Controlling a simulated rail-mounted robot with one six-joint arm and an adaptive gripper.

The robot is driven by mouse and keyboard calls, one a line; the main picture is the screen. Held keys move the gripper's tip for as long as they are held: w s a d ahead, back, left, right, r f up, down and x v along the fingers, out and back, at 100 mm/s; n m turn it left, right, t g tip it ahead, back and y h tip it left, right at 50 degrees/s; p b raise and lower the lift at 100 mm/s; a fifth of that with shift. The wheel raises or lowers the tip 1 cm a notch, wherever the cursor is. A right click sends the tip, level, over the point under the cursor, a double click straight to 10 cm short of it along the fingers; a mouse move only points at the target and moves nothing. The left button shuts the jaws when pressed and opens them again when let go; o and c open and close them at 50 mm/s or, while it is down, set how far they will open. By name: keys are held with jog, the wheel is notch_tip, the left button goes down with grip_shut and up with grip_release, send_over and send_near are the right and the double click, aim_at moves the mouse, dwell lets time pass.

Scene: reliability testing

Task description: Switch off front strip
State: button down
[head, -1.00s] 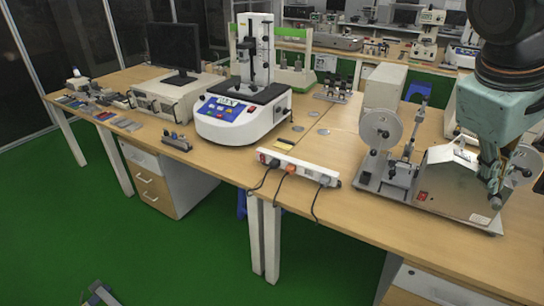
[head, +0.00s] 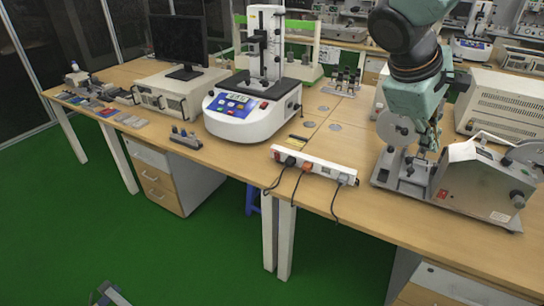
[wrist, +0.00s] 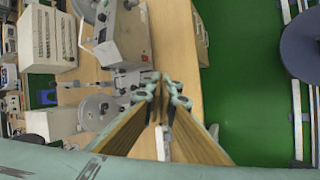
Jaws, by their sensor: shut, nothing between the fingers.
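The front strip is a white power strip (head: 325,168) along the front edge of the wooden table in the head view. A red switch (head: 277,155) is at its left end, and several plugs with cables sit in it. I cannot tell the switch's position. My gripper (head: 430,152) hangs to the right of the strip, apart from it, in front of or over the reel machine. It points down and its fingers are together, with nothing held. In the wrist view the fingertips (wrist: 163,85) show near the centre.
The reel machine (head: 475,190) stands right of the strip, with a grey reel (head: 397,128). A white tester with a blue panel (head: 255,115) stands behind the strip to the left. A small rack (head: 185,138) is near the left front edge.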

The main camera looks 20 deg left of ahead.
jog(key=w+a+f+n+t, duration=0.1)
jog(key=w+a+f+n, duration=0.35)
jog(key=a, duration=0.35)
jog(key=w+a+f+n+t, duration=0.1)
jog(key=w+a+f+n, duration=0.2)
jog(key=w+a, duration=0.3)
jog(key=w+a+f+n+t, duration=0.1)
jog(key=w+a+f+n, duration=0.25)
jog(key=a, duration=0.55)
jog(key=a+f+n+t+y, duration=0.1)
jog(key=a+f+n, duration=0.4)
jog(key=a, duration=0.9)
jog(key=a+f+n+t+y, duration=0.1)
jog(key=a+f+n, duration=0.5)
jog(key=a+f, duration=0.6)
jog(key=shift+a+f+t+y+p, duration=0.15)
jog(key=shift+a+t+y+p, duration=0.2)
jog(key=shift+a+y, duration=0.45)
jog(key=b, duration=0.2)
send_near(277, 157)
notch_tip(277, 157, down, 4)
jog(key=shift+w+a+f, duration=0.1)
jog(key=shift+w+a, duration=0.05)
jog(key=shift+w, duration=1)
jog(key=shift+w+d+r+b, duration=0.15)
jog(key=shift+w+d+b, duration=0.05)
jog(key=shift+w, duration=0.3)
jog(key=shift+w+d+r+b, duration=0.1)
jog(key=shift+w+d+b, duration=0.1)
jog(key=shift+w, duration=0.35)
